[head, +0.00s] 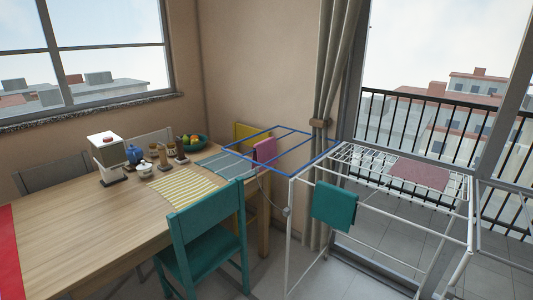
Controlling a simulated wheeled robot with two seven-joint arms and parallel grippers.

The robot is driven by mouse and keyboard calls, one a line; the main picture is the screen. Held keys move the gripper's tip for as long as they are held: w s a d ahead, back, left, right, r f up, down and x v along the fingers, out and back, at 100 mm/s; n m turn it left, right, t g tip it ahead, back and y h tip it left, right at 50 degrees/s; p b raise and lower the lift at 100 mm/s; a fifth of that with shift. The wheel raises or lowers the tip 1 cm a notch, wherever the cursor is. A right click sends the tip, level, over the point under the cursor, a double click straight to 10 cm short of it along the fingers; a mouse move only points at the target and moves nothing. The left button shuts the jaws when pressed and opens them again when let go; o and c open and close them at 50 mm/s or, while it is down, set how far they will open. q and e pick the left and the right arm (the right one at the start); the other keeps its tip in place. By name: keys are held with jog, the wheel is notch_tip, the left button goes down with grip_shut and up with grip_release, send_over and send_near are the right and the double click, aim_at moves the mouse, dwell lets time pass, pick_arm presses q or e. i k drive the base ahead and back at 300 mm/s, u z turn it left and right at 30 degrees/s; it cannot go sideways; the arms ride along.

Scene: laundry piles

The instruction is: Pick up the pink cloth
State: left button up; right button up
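A bright pink cloth (264,153) hangs over the blue rail of the drying rack's left wing (292,148), near the far right end of the table. A muted dark pink cloth (418,174) lies flat on the white top bars of the drying rack (352,158). Neither of my grippers shows in the head view.
A wooden table (85,230) fills the left, with jars, a fruit bowl (192,143) and placemats on it. A teal chair (207,235) stands at its front. A teal cloth (334,206) hangs on the rack. Some floor (345,280) is clear between chair and rack.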

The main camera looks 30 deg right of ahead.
aim_at(266, 149)
jog(key=z, duration=0.5)
jog(key=i, duration=0.6)
jog(key=z, duration=0.5)
jog(key=i, duration=0.9)
jog(key=u, duration=0.4)
